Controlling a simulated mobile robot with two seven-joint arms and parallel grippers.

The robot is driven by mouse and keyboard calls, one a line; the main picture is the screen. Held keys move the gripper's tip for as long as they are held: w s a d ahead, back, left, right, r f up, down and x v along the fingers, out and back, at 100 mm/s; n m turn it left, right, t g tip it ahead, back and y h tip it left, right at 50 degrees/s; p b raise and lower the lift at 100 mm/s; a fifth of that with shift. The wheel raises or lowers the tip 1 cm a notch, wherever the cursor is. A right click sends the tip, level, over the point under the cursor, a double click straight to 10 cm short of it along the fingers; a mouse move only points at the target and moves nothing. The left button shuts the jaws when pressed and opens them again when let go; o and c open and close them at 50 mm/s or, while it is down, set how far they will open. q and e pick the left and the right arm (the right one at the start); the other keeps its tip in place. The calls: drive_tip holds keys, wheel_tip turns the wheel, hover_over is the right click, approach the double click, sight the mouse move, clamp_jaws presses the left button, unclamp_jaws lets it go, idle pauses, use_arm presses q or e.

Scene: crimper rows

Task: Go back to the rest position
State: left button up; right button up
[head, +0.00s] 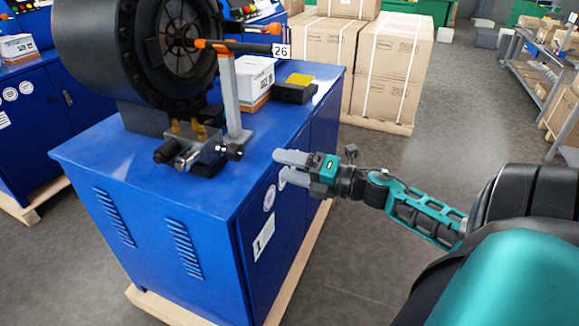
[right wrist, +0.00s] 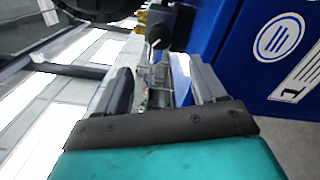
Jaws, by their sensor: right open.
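My right gripper (head: 287,168) is beside the right side of the blue crimper cabinet (head: 190,215), near its top edge. Its two grey fingers are apart and point left toward the cabinet. In the right wrist view the right gripper (right wrist: 160,90) shows its fingers spread with nothing held between them. The black round crimper head (head: 130,50) stands on the cabinet. An orange-tipped bar (head: 240,46) with a tag reading 26 (head: 281,51) rests across a grey upright post (head: 230,95). My left gripper is not in view.
A white box (head: 255,78) and a black block with a yellow top (head: 296,88) sit on the cabinet. Strapped cartons (head: 385,65) on a pallet stand behind. A grey shelf rack (head: 540,75) is at the far right. Grey floor (head: 465,110) lies open between them.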

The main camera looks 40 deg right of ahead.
idle(0.4)
drive_tip(key=s+a+f+m+g+h, duration=0.2)
drive_tip(key=s+a+f+m, duration=0.4)
drive_tip(key=a+f+m, duration=0.4)
drive_tip(key=s+a+f+m+g+h, duration=0.2)
drive_tip(key=s+a+f+m, duration=0.4)
drive_tip(key=a+f+m, duration=0.4)
drive_tip(key=a+m+g, duration=0.1)
drive_tip(key=a+m, duration=0.1)
drive_tip(key=m, duration=0.2)
drive_tip(key=shift+s+a+f+g+h, duration=0.2)
drive_tip(key=shift+s+f+g+h, duration=0.2)
